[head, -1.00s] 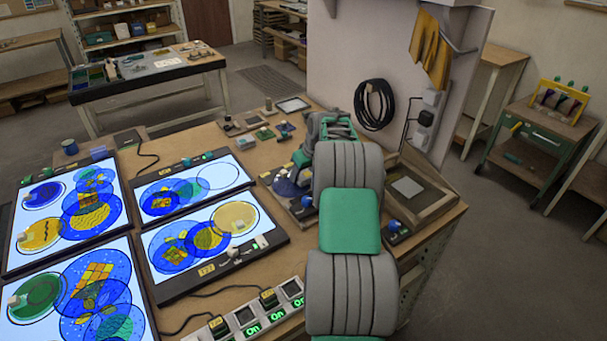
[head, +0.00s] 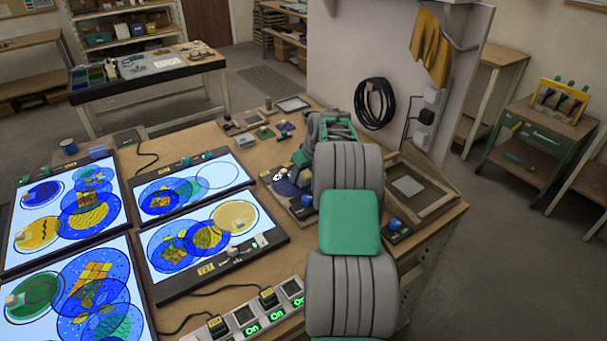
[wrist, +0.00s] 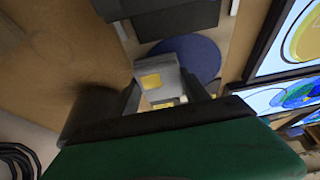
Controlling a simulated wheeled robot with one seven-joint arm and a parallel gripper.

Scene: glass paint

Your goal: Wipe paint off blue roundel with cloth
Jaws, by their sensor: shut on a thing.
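My gripper (wrist: 162,92) is shut on a pale grey block with a yellow patch (wrist: 152,76); I cannot tell whether this is the cloth. A plain dark blue disc (wrist: 200,55) lies on the bench just beyond the block in the wrist view. It also shows in the head view (head: 285,188), left of my arm, which hides most of my gripper there. A dark blue roundel (head: 43,193) with a dark squiggle and a small pale block lies on the far-left lit panel.
Lit panels (head: 215,248) with overlapping coloured discs fill the bench's left side. Yellow (head: 38,233) and green (head: 34,297) roundels lie below the blue one. Small boxes and a tray (head: 407,186) surround my arm. A wall with a coiled black cable (head: 374,107) stands behind.

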